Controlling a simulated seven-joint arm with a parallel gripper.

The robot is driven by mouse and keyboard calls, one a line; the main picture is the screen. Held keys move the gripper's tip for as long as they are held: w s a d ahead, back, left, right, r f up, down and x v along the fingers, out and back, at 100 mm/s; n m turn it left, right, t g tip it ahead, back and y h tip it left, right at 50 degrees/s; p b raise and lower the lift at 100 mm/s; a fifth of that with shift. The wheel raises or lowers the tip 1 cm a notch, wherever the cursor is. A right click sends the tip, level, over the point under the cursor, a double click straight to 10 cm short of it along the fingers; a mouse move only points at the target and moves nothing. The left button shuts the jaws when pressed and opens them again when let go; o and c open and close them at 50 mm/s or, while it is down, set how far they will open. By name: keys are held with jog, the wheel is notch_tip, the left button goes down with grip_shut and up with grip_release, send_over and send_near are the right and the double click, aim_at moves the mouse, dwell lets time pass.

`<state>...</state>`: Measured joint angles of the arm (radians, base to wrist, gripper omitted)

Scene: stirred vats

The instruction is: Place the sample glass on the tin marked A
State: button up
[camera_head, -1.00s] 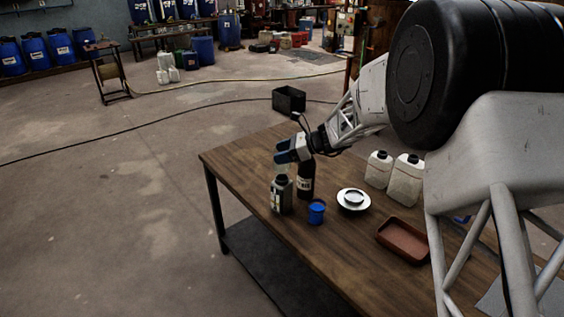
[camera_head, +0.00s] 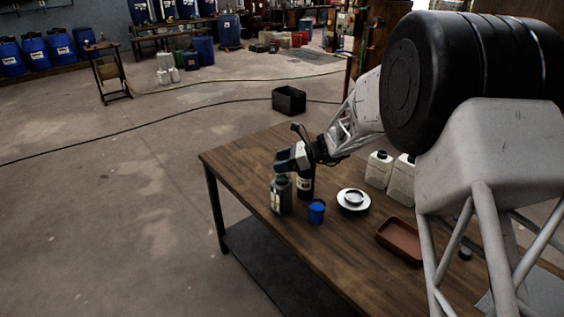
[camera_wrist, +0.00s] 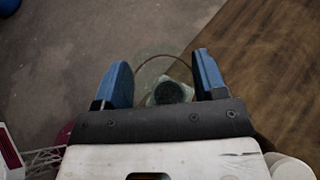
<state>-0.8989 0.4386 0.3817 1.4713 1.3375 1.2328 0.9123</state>
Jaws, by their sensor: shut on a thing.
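My gripper (camera_head: 283,163) is low over the far left part of the table, just above a dark grey container with a pale label (camera_head: 281,196). In the wrist view, its blue fingers (camera_wrist: 163,78) are shut on a clear glass (camera_wrist: 163,58), whose thin round rim shows between them. A dark round cap (camera_wrist: 168,92) shows through or below the glass. I cannot tell whether the glass touches the container. No letter A can be read on any object, so I cannot tell which is the tin.
A black bottle (camera_head: 306,184) stands close beside the gripper. A blue cup (camera_head: 316,212), a white dish (camera_head: 353,199), a brown tray (camera_head: 399,241) and white jugs (camera_head: 378,169) are further right on the wooden table (camera_head: 310,255). The table's left edge is near.

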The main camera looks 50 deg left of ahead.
jog(key=o, duration=1.1)
jog(key=shift+f, duration=0.1)
jog(key=shift+w+d+r, duration=0.15)
jog(key=shift+r, duration=0.1)
jog(key=v, duration=1.1)
jog(key=shift+w+d, duration=0.2)
jog(key=shift+r, duration=0.15)
